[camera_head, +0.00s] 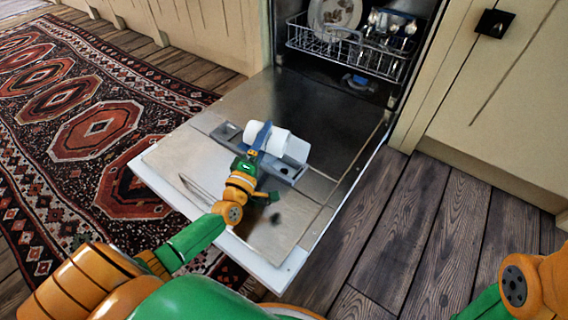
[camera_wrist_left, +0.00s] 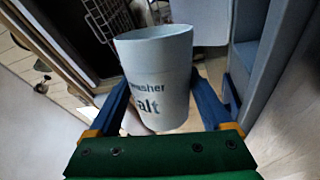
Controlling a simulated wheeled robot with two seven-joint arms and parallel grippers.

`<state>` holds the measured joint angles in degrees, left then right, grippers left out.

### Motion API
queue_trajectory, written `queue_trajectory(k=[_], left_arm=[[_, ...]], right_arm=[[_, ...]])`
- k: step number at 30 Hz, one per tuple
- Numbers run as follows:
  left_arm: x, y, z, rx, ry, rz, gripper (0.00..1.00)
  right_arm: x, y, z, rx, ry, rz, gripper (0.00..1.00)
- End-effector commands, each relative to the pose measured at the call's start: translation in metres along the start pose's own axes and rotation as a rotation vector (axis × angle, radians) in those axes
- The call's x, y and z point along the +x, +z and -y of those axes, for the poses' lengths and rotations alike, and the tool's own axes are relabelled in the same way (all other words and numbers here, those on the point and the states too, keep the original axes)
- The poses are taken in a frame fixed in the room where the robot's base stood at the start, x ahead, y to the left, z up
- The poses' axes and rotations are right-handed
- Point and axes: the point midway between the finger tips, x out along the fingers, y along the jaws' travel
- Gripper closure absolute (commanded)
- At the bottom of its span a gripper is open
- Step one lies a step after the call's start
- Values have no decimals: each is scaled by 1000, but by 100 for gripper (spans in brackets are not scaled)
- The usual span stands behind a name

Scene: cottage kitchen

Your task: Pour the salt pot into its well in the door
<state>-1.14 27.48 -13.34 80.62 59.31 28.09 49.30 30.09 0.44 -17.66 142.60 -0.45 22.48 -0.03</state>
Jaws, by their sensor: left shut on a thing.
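The salt pot (camera_head: 279,142) is a white tapered cup over the open dishwasher door (camera_head: 255,225). In the left wrist view the pot (camera_wrist_left: 157,75) shows dark lettering, partly readable as "washer" and "alt". My left gripper (camera_head: 262,139) has its blue fingers on both sides of the pot and is shut on it. In the head view the pot lies tipped on its side, above a grey dispenser panel (camera_head: 228,132) set in the door. A small dark round spot (camera_head: 283,170) shows on that panel; I cannot tell whether it is the salt well. No pouring salt is visible. My right gripper is out of view.
The dishwasher's lower opening holds a wire rack (camera_head: 345,50) with a plate (camera_head: 335,14) and glasses. Cream cabinets (camera_head: 500,100) stand on both sides. A patterned red rug (camera_head: 85,130) lies left of the door, and bare wooden floor (camera_head: 400,225) is right of it.

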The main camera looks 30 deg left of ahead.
Motion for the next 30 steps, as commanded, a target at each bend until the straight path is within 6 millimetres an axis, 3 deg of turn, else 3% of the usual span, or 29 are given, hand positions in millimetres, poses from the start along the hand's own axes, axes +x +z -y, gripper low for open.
queue_trajectory(k=[30], left_arm=[[-1, 5, 4, 91, 2, 13, 77]], right_arm=[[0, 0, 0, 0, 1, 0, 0]])
